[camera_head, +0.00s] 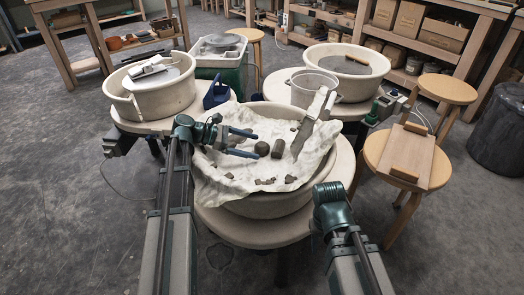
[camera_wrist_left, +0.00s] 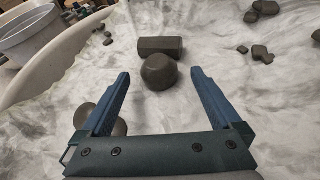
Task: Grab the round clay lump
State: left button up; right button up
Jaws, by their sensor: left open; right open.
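The round clay lump (camera_head: 262,148) is dark grey-brown and lies on the pale cloth in the large centre basin. In the left wrist view the round lump (camera_wrist_left: 158,73) sits centrally, just beyond the gap between my fingertips. My left gripper (camera_head: 257,145) is open and empty, its blue fingers pointing at the lump; it also shows in the left wrist view (camera_wrist_left: 160,78). A longer faceted clay block (camera_wrist_left: 160,46) lies right behind the lump. Only the green wrist of my right arm shows at the lower right; its fingers are not visible.
Small clay bits (camera_wrist_left: 258,52) are scattered on the cloth (camera_head: 222,175). Another rounded lump (camera_wrist_left: 84,114) is partly hidden behind my left finger. Stools (camera_head: 442,160) stand to the right.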

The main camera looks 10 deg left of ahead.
aim_at(258, 144)
pick_arm(q)
jog(key=x, duration=0.3)
jog(key=shift+b, duration=0.35)
jog(key=shift+a, duration=0.1)
jog(key=c, duration=1.5)
jog(key=shift+c, duration=0.2)
jog(key=shift+r, duration=0.15)
notch_tip(258, 144, up, 10)
jog(key=p, duration=1)
